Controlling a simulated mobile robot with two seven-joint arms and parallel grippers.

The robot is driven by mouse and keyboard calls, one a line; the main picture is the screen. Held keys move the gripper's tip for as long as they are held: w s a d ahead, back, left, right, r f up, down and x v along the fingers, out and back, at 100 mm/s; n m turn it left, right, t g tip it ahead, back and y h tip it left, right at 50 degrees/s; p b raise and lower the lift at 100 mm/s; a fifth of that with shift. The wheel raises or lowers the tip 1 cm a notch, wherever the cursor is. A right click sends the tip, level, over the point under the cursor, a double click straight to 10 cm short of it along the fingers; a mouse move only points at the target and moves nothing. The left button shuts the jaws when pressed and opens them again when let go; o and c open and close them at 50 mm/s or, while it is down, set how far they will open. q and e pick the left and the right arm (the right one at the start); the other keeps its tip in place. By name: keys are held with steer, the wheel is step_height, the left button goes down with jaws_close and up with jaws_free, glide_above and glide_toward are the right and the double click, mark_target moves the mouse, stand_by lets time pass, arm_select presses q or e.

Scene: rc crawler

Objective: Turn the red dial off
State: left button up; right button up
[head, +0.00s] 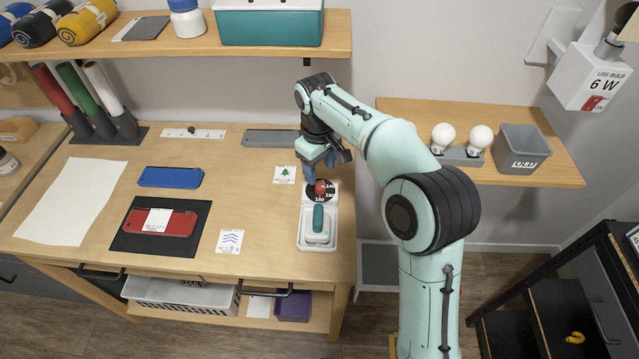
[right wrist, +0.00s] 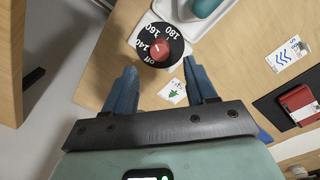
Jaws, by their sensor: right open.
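The red dial (head: 320,187) is a round red knob on a black disc, at the back end of a white tray on the workbench. In the right wrist view the red dial (right wrist: 160,50) sits on the disc (right wrist: 174,36) marked off, 140, 160 and 180. A small pale mark shows on the knob; I cannot tell which marking it lines up with. My right gripper (head: 316,169) is just behind and above the dial. In the right wrist view its two blue fingers (right wrist: 160,68) are apart, with nothing between them, and the dial lies just beyond their tips. My left gripper is not in view.
A teal-handled tool (head: 318,218) lies in the white tray (head: 302,238) in front of the dial. A tree card (head: 285,174) and a grey bar (head: 270,138) lie to the left. A shelf with bulbs (head: 443,134) and a grey bin (head: 520,150) is on the right.

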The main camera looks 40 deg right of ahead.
mark_target(320, 186)
step_height(320, 186, down, 6)
steer(key=shift+w+d+f+b, duration=0.1)
steer(key=shift+d+f+b, duration=0.05)
steer(key=shift+b, duration=0.25)
steer(key=shift+c, duration=0.4)
jaws_close()
